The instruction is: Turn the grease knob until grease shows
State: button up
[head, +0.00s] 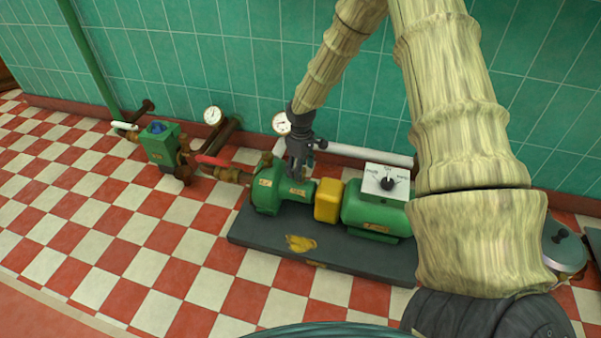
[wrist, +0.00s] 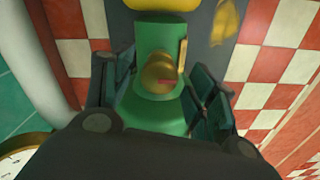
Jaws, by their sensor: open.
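The green pump (head: 268,193) sits on a dark plinth at the middle of the head view. In the wrist view a round brass knob (wrist: 160,72) with a small red mark stands on the pump's green housing (wrist: 152,38). My gripper (wrist: 158,82) is open, with one dark finger on each side of the knob and a gap showing around it. In the head view my gripper (head: 297,176) points down over the pump, and I cannot make out the knob there. I see no grease that I can be sure of at the knob.
A yellow coupling guard (head: 327,201) and green motor with a white switch box (head: 386,183) stand to the right. A yellow patch (head: 300,243) marks the plinth (head: 255,238). Gauges (head: 212,115) and pipes run behind. Checkered floor (head: 150,250) lies clear in front.

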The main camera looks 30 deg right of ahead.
jog(key=shift+f, duration=0.2)
jog(key=shift+c, duration=0.5)
jog(key=c, duration=0.9)
jog(key=shift+c, duration=0.2)
jog(key=shift+r+p, duration=0.15)
jog(key=shift+p, duration=0.3)
